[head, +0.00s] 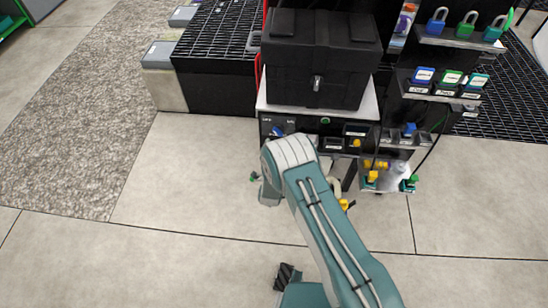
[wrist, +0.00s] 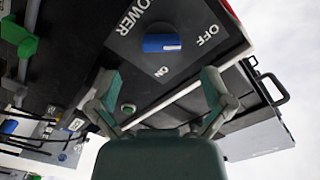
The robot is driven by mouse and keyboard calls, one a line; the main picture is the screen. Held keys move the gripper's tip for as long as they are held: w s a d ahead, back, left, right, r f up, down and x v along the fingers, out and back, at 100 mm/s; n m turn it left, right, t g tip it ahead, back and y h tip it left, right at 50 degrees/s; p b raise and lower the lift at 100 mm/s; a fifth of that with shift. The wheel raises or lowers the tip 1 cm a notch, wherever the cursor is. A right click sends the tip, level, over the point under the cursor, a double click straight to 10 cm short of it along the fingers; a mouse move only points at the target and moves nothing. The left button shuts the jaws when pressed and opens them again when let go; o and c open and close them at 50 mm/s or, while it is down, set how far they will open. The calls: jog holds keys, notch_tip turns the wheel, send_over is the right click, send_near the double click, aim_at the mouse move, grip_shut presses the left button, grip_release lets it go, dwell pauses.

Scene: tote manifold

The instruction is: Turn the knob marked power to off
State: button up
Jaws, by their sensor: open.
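The blue power knob (wrist: 161,43) sits on a dark grey plate (wrist: 190,62) lettered POWER, OFF and ON in the wrist view. Its bar lies roughly level in the picture; I cannot tell which mark it points to. In the head view the blue knob (head: 278,130) shows on the panel front, just past my arm's bend. My gripper (wrist: 160,84) is open and empty, its two green-tipped fingers spread below the knob in the wrist picture. They appear apart from the knob. In the head view my arm hides most of the gripper.
A small green button (wrist: 127,110) shows between my fingers. A black case (head: 320,60) stands on top of the panel unit. To the right, a rack holds padlocks (head: 436,22) and blocks, with yellow and green fittings (head: 372,176) below. The floor in front is clear.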

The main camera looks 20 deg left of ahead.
jog(key=v, duration=0.6)
jog(key=shift+a, duration=0.1)
